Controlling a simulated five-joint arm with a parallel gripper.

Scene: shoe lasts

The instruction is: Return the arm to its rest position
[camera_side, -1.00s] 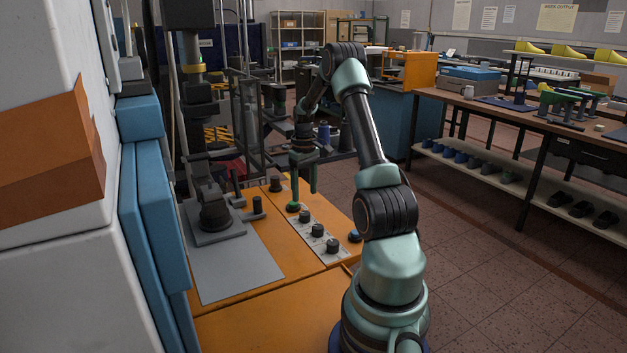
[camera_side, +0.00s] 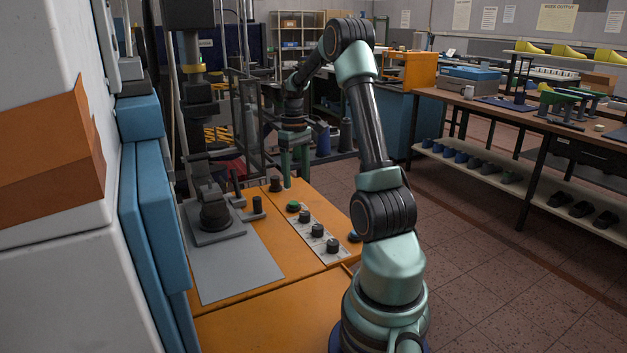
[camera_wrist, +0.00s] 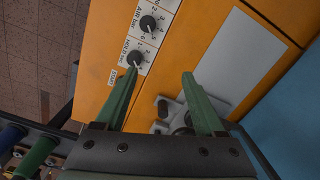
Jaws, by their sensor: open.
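My gripper (camera_side: 295,167) hangs fingers down above the far end of the orange bench top (camera_side: 235,311) in the side view. Its two green fingers are apart with nothing between them. In the wrist view the open fingers of my gripper (camera_wrist: 160,82) point toward the bench top, with a control knob (camera_wrist: 135,59) close to the left fingertip. A green button (camera_side: 293,206) stands on the bench at the far end of the row of black knobs, clear of the fingers.
A grey plate (camera_side: 235,273) with a black press fixture (camera_side: 214,215) stands left of the knob panel (camera_side: 325,244). Blue pads (camera_side: 155,215) and a white cabinet (camera_side: 70,285) border the left. A workbench with shoes (camera_side: 530,170) runs along the right, with open floor between.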

